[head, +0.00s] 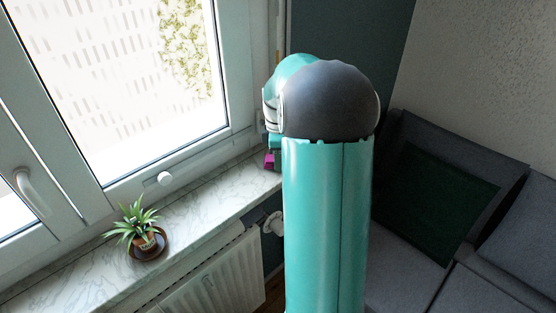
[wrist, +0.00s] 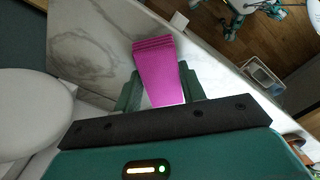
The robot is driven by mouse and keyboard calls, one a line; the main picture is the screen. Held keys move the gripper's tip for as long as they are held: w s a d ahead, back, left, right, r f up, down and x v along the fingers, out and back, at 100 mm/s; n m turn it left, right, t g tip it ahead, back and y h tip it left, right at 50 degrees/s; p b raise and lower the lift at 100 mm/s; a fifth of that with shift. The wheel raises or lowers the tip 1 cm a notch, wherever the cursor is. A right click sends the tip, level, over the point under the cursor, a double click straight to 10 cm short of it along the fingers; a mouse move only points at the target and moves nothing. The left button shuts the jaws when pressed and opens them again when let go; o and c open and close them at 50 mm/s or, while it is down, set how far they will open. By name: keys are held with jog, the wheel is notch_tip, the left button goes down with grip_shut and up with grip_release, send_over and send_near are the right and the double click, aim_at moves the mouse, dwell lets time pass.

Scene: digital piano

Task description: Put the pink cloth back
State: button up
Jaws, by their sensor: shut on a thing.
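The pink cloth (wrist: 160,72) is a folded magenta stack with layered edges in the wrist view. My gripper (wrist: 160,92) is shut on it, with one green finger on each side of the cloth. The cloth is over the white marble windowsill (wrist: 95,35); I cannot tell whether it touches the sill. In the head view only a small bit of the cloth (head: 269,160) shows at the left of my arm. My arm hides most of the gripper there.
A potted plant (head: 148,239) on a brown saucer stands on the sill at left. The window (head: 120,80) rises behind the sill. A radiator (head: 215,280) is below. A grey sofa (head: 430,200) is at right. A light-coloured bin (wrist: 262,76) stands on the wooden floor.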

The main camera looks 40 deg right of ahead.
jog(key=shift+f, duration=0.6)
jog(key=shift+f, duration=0.1)
jog(key=o, duration=1.1)
